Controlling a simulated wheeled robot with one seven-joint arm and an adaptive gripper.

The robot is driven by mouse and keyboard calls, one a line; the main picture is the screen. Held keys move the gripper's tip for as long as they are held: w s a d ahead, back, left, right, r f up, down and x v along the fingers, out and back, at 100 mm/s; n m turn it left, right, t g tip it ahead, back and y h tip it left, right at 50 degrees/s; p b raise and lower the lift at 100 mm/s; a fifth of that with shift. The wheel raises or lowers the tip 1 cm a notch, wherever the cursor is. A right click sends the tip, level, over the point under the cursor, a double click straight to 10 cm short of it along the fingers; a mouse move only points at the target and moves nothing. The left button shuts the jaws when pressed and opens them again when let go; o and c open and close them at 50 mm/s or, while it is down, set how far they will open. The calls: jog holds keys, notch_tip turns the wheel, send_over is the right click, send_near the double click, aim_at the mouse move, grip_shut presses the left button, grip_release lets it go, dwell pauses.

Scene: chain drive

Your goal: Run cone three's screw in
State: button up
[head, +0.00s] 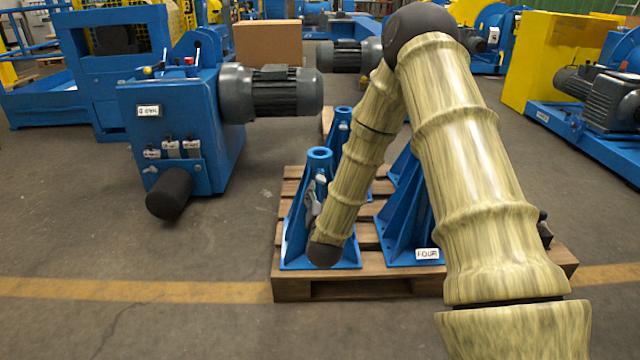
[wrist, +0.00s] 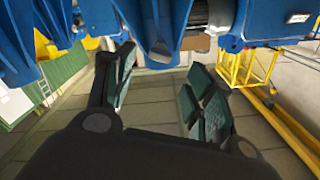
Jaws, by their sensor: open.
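Several blue cone-shaped stands are on a wooden pallet (head: 350,291) in the head view. The front right stand (head: 398,225) has a tag reading FOUR. The front left stand (head: 294,235) is partly hidden by my arm, and a small grey part (head: 314,195) shows on its side. I see no tag reading three, so I cannot tell which is cone three. In the wrist view my gripper (wrist: 163,88) is open, with nothing between its fingers. In the head view my arm hides the gripper.
A blue machine (head: 180,125) with a grey motor (head: 272,92) stands left of the pallet. A cardboard box (head: 267,43) is behind. A yellow guard and blue machine (head: 570,120) stand at right. The floor left of the pallet is clear.

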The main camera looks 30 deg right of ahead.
aim_at(320, 182)
jog(key=b+x, duration=0.3)
jog(key=x, duration=0.5)
jog(key=shift+w, duration=0.3)
jog(key=shift+c, duration=0.4)
jog(key=c, duration=1)
